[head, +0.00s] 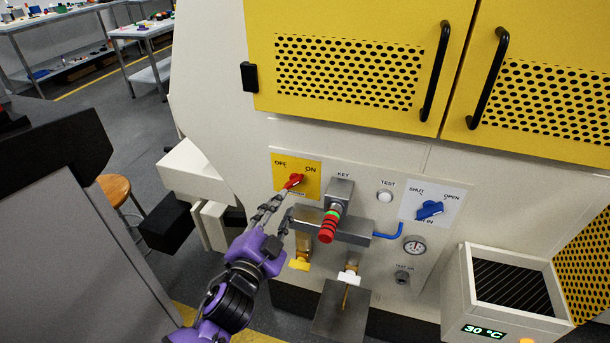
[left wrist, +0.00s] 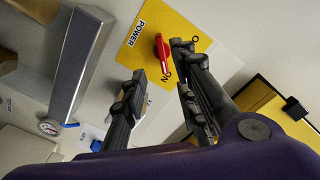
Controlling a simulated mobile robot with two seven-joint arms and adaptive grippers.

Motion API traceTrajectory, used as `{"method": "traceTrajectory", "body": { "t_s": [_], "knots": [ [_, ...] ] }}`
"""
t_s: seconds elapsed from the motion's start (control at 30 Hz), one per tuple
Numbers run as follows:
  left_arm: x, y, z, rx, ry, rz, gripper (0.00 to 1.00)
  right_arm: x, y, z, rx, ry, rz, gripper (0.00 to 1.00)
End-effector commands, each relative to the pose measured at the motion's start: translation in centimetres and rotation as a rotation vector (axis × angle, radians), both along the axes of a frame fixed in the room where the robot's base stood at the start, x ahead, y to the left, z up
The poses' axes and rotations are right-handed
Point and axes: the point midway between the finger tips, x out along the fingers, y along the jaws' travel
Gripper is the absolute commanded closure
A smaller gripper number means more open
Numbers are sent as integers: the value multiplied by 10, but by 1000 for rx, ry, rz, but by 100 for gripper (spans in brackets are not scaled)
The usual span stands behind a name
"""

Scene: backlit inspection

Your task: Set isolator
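The isolator is a red rotary knob (head: 295,181) on a yellow plate (head: 283,167) marked OFF and ON. In the left wrist view the red knob (left wrist: 161,46) has its lever pointing towards the ON mark, beside the word POWER. My left gripper (head: 280,202) reaches up to the knob from the lower left. In the left wrist view my left gripper (left wrist: 160,62) is open, its two fingers apart, with the lever showing in the gap. I cannot tell whether a finger touches it. My right gripper is not in view.
A blue knob (head: 430,209), a gauge (head: 414,245) and a yellow-handled valve (head: 299,264) are near. Yellow doors (head: 350,60) hang above.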

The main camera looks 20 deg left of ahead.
Motion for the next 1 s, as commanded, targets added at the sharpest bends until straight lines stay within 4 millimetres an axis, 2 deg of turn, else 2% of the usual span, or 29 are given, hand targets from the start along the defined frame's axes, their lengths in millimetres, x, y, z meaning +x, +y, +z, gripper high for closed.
{"method": "traceTrajectory", "body": {
  "t_s": [0.17, 0.33, 0.6, 0.93, 1.0],
  "knots": [
    [13, -1, 2, 21, -10, -2, 73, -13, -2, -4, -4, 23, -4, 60],
    [41, -2, 3, 19, -10, -2, 73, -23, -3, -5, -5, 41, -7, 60],
    [73, -3, 2, 18, -8, -2, 73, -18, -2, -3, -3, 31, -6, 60],
    [78, -3, 1, 17, -8, -1, 73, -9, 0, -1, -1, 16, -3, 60],
    [77, -3, 1, 17, -8, -1, 81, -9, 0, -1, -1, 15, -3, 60]
  ]
}}
